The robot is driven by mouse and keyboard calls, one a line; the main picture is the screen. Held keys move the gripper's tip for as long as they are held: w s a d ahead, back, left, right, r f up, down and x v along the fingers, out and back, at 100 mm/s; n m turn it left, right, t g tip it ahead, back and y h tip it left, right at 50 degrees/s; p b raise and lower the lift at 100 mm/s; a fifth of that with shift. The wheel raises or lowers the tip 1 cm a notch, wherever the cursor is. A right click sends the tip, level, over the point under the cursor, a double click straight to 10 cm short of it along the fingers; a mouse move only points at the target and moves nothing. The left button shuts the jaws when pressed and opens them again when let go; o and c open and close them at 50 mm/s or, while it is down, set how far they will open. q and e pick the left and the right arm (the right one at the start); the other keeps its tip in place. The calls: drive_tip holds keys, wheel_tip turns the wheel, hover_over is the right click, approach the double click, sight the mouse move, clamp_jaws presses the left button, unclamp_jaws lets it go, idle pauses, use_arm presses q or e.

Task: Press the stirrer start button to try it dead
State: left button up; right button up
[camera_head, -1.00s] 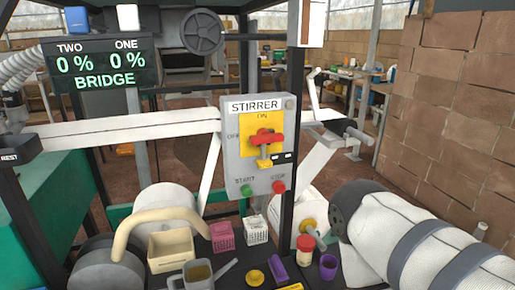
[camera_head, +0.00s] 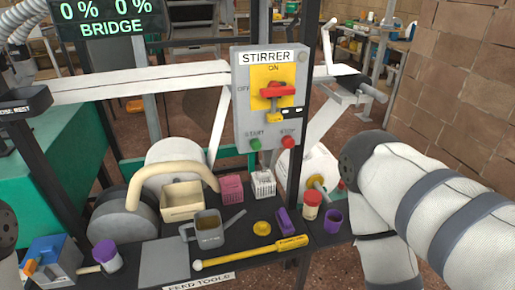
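The grey stirrer panel (camera_head: 243,101) stands upright on a black post near the middle. Its green start button (camera_head: 255,144) is at the lower left, under small lettering, and nothing touches it. The red stop button (camera_head: 288,141) sits to its right. Above them a red switch handle (camera_head: 277,91) lies roughly horizontal on a yellow plate marked ON at the top and OFF at the left. A yellow padlock-like piece (camera_head: 282,117) with a black-and-white tag hangs below the handle. My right arm enters at the right. Neither gripper shows.
A black bench below holds a cream bin (camera_head: 182,202), a grey jug (camera_head: 209,229), a pink basket (camera_head: 231,188), a white basket (camera_head: 263,184), a red-lidded jar (camera_head: 312,205) and a yellow-handled tool (camera_head: 250,252). A white bar crosses left of the panel. A block wall (camera_head: 460,90) stands right.

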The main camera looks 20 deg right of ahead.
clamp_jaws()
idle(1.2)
